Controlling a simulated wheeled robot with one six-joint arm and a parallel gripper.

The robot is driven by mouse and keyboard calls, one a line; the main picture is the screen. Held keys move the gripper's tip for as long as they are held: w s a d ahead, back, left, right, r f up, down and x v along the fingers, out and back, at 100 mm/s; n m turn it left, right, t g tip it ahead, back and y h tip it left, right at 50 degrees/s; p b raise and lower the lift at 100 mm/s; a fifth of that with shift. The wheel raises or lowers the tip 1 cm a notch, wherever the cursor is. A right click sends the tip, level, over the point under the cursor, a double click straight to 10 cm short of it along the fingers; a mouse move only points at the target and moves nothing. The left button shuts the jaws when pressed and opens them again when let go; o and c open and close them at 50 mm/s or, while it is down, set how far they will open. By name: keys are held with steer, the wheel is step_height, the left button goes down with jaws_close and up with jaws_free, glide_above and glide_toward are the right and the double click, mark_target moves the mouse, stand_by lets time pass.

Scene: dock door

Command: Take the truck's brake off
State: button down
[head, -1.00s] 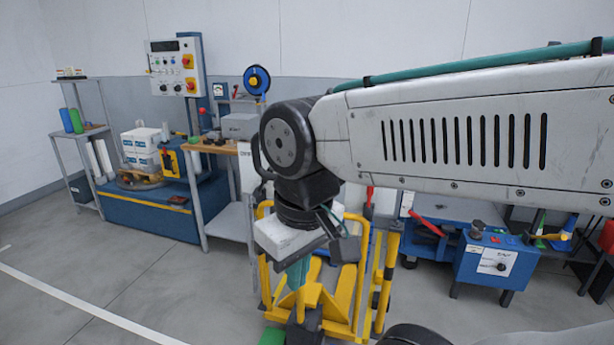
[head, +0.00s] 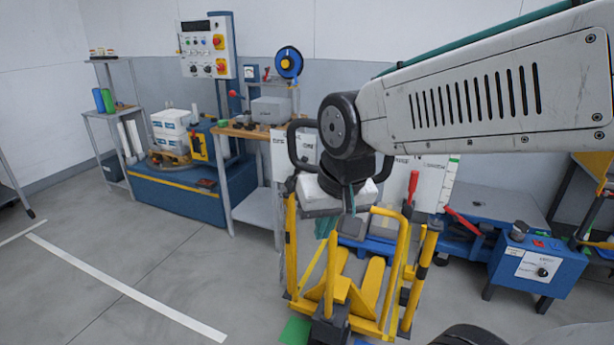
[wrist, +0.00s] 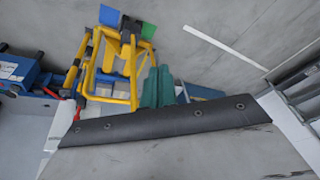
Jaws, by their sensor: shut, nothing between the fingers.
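The truck (head: 340,285) is a yellow tubular frame with two yellow sloping plates and a dark block (head: 330,328) at its near end. It also shows in the wrist view (wrist: 120,50). A green pad (head: 296,330) lies beside the dark block; the wrist view shows a green pad (wrist: 148,31) and a blue pad (wrist: 109,16) on either side of it. I cannot tell which part is the brake. My gripper (head: 325,228), with teal fingers, is shut and empty above the truck's far part. Its fingers (wrist: 157,86) also show in the wrist view.
A red upright handle (head: 412,187) stands behind the truck's right side. A blue unit (head: 538,262) with a knob is at right, near a red lever (head: 465,222). A workbench (head: 243,130) and blue platform (head: 175,195) stand left. Floor at front left is clear.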

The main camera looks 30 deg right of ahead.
steer(key=w+d+f+m+t+h, duration=0.1)
steer(key=w+d+f+m+t, duration=0.25)
steer(key=w, duration=0.65)
steer(key=w+d+f+m+t+h, duration=0.15)
steer(key=w+f+m, duration=0.3)
steer(key=w, duration=0.45)
steer(key=w+d+f+m+t, duration=0.3)
steer(key=w+m+t, duration=0.15)
steer(key=w, duration=0.55)
steer(key=s+d+f+m+t+h, duration=0.1)
steer(key=d+f+m+t+h, duration=0.5)
steer(key=f+m, duration=0.5)
steer(key=shift+s+d+f+m, duration=0.25)
steer(key=shift+s+d+m, duration=0.15)
steer(key=shift+d+m, duration=0.5)
steer(key=shift+w+d, duration=0.1)
steer(key=shift+d, duration=0.1)
